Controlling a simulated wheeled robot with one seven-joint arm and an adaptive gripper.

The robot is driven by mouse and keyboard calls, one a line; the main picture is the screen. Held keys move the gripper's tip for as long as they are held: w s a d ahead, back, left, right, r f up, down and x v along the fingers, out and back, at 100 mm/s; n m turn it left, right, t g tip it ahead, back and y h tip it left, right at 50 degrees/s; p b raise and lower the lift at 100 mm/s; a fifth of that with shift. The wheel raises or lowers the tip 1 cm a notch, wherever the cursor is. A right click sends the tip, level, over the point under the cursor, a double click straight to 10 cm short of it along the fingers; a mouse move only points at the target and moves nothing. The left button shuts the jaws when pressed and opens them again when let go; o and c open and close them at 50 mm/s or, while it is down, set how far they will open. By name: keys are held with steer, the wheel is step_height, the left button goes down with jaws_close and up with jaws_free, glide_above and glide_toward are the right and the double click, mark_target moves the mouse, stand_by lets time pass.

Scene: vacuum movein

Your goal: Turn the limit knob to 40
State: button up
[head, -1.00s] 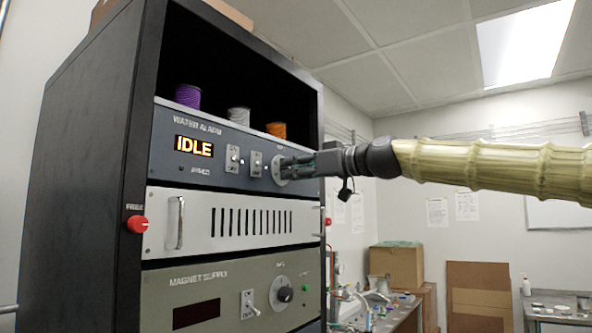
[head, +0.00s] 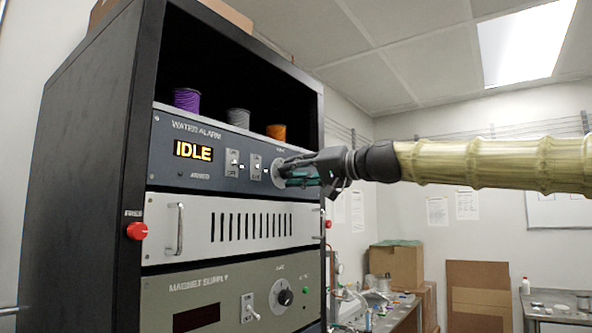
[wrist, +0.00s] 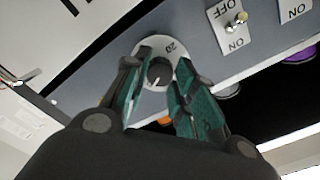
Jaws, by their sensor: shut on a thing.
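The limit knob is on the right end of the water alarm panel (head: 215,178). In the wrist view the dark round knob (wrist: 159,72) sits on a pale dial plate (wrist: 152,48), where the number 20 shows. My gripper (head: 288,172) reaches the panel from the right, and its fingers (wrist: 158,80) are on either side of the knob, shut on it. In the head view the fingers cover the knob and part of the dial. The knob's pointer setting cannot be read clearly. The alarm display (head: 193,150) reads IDLE.
Two toggle switches (head: 231,163) stand on the panel left of the dial. Below are a white panel with a handle (head: 179,229) and the magnet supply panel (head: 215,292) with its own knob (head: 284,296). Spools (head: 238,117) stand on the shelf above.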

steer(key=m+p, duration=0.4)
steer(key=m, duration=0.7)
steer(key=shift+r+p, duration=0.1)
steer(key=shift+p, duration=0.2)
steer(key=shift+m, duration=0.5)
steer(key=o, duration=1)
steer(key=shift+a, duration=0.15)
steer(key=shift+o, duration=0.2)
steer(key=v, duration=1.2)
